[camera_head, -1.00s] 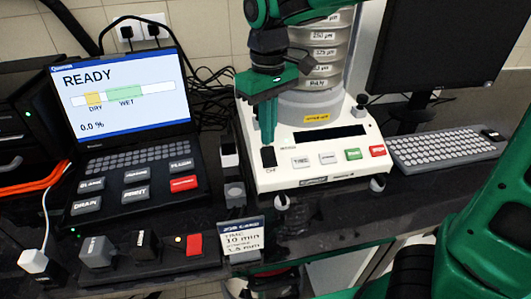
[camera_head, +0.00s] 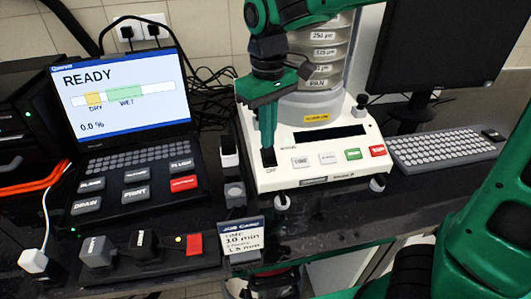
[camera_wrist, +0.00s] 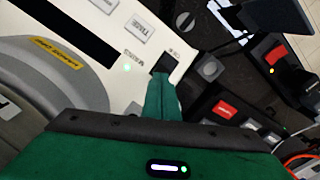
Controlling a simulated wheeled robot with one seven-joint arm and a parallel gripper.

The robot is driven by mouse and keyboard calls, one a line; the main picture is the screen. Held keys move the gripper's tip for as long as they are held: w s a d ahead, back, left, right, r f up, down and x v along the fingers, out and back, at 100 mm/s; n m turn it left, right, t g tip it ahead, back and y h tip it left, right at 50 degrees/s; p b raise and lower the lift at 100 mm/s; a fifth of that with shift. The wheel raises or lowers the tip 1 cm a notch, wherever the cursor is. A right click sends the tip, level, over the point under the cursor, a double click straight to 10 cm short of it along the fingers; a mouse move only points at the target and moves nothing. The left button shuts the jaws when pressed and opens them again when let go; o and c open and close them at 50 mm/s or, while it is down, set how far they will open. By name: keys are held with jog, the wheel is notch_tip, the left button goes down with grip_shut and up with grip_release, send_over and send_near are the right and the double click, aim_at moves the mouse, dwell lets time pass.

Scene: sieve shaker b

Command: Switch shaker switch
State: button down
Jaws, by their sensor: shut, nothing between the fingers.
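The sieve shaker (camera_head: 300,178) is a white base with a sieve stack on it. Its black switch (camera_head: 269,159) sits at the front left of the panel, above a small label that seems to read OFF. My gripper (camera_head: 268,146) is shut and empty, pointing down with its fingertips at the upper part of the switch. In the wrist view the shut fingers (camera_wrist: 162,80) reach the near edge of the dark switch (camera_wrist: 167,62). They seem to touch it, but the exact contact is hidden. The shaker's display (camera_head: 330,138) is dark.
Right of the switch are white, green (camera_head: 353,154) and red (camera_head: 377,151) buttons. A job card (camera_head: 241,239) stands in front. A laptop-like unit (camera_head: 125,95) showing READY is at left. A keyboard (camera_head: 445,147) and monitor (camera_head: 425,45) are at right.

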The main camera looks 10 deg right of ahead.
jog(key=shift+f, duration=0.35)
notch_tip(320, 180, up, 7)
dwell(1.1)
jog(key=shift+r, duration=0.1)
jog(key=shift+d, duration=0.1)
